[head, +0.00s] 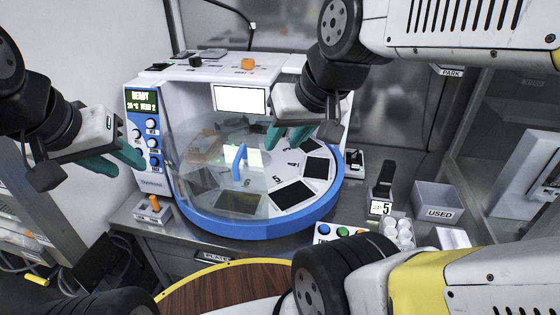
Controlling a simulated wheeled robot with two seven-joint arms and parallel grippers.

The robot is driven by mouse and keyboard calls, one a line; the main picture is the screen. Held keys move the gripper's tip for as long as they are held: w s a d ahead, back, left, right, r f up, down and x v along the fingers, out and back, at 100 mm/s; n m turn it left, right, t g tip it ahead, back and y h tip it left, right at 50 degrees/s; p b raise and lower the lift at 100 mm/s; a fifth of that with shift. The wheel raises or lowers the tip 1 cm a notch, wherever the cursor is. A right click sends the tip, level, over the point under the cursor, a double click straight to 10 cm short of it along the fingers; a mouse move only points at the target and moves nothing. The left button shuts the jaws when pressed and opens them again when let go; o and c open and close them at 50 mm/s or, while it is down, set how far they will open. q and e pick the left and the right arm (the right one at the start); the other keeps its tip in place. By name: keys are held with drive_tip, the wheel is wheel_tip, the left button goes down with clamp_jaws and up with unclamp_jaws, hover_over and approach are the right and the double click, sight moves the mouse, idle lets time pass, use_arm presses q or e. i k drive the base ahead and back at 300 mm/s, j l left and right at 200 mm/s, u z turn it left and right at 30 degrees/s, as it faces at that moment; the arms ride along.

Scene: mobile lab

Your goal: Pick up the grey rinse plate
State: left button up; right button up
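I cannot clearly pick out a grey rinse plate. The white and blue benchtop machine (262,229) has a round deck with numbered dark square places, and a clear cover over its left part. A greyish square (240,202) shows through the cover; I cannot tell whether it is a plate. My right gripper (288,139) is above the deck near the number 4, its teal fingers apart with nothing seen between them. My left gripper (116,158) is in front of the machine's control panel, left of the deck, with its teal fingers apart and empty.
A grey bin marked USED (439,213) stands at the right of the bench. A black stand labelled 5 (384,185), white cups (399,233) and a button box (342,232) stand before it. A small box with an orange knob (154,208) is at left. A round wooden top (225,290) is in front.

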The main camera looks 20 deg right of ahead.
sight(397, 228)
drive_tip(key=z, duration=0.5)
drive_tip(key=l+z, duration=0.1)
drive_tip(key=z, duration=0.85)
drive_tip(key=i+z, duration=0.1)
drive_tip(key=z, duration=0.4)
drive_tip(key=k+j+z, duration=0.2)
drive_tip(key=i+j, duration=0.05)
drive_tip(key=i, duration=0.05)
